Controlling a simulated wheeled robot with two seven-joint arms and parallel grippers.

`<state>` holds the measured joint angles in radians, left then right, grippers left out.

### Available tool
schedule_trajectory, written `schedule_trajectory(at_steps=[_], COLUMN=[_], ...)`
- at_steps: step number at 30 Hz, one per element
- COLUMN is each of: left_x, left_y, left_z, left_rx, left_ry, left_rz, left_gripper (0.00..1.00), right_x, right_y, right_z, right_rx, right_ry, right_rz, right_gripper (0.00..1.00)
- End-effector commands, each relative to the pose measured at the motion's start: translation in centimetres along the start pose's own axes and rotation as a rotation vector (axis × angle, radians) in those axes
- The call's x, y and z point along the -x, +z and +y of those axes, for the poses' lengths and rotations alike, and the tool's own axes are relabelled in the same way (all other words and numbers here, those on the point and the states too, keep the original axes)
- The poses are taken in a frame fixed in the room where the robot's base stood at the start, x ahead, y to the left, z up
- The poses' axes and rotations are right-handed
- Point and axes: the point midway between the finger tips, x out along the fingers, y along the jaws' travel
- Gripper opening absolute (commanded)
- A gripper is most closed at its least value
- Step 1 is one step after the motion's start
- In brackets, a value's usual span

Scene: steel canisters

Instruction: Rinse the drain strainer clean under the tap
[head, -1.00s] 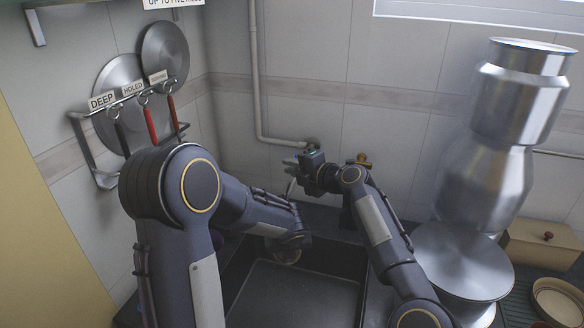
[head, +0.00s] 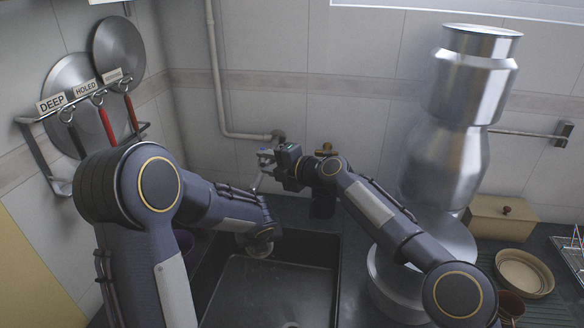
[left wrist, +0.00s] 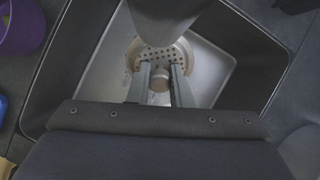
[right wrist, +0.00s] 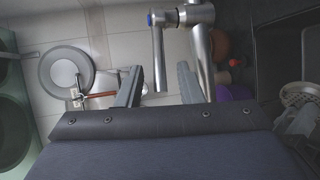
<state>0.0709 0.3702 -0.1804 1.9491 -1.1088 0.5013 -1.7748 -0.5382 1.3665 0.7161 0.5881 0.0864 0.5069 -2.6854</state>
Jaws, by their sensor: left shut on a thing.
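The drain strainer (left wrist: 163,52) is a round metal piece with small holes and a central knob. My left gripper (left wrist: 160,86) is shut on that knob, holding the strainer above the sink (left wrist: 225,75). In the head view, the strainer (head: 260,249) shows below my left gripper (head: 260,234), near the sink's back edge. A grey metal part covers its far side in the left wrist view. The tap (right wrist: 196,15) is steel, with a blue mark and a thin lever (right wrist: 158,60). My right gripper (right wrist: 160,85) is open, its fingers either side of the lever's line; contact is unclear.
Stacked steel canisters (head: 452,150) stand right of the sink, close to my right arm. A beige box (head: 503,222) and a round dish (head: 524,272) lie farther right. A rail (head: 75,100) with hung utensils is on the left wall. A purple container (left wrist: 22,27) stands beside the sink.

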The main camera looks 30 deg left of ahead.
Motion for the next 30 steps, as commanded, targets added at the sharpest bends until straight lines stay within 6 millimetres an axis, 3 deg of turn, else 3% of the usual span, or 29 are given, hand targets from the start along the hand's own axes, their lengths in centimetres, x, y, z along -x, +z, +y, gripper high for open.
schedule_trajectory(at_steps=[6, 13, 30], left_x=[0.0, 0.0, 0.0], left_y=[0.0, 0.0, 0.0], left_z=[0.0, 0.0, 0.0], left_rx=[0.000, 0.000, 0.000], left_ry=[0.000, 0.000, 0.000], left_rz=[0.000, 0.000, 0.000], left_gripper=[0.00, 0.00, 0.00], right_x=[4.1, 7.3, 8.2], right_y=[0.3, 0.2, 0.1], right_z=[0.1, 0.0, 0.0], right_rx=[0.000, 0.000, 0.001], right_ry=[0.001, 0.000, 0.000], right_rz=[-0.005, -0.003, -0.002], right_gripper=[0.33, 0.33, 0.33])
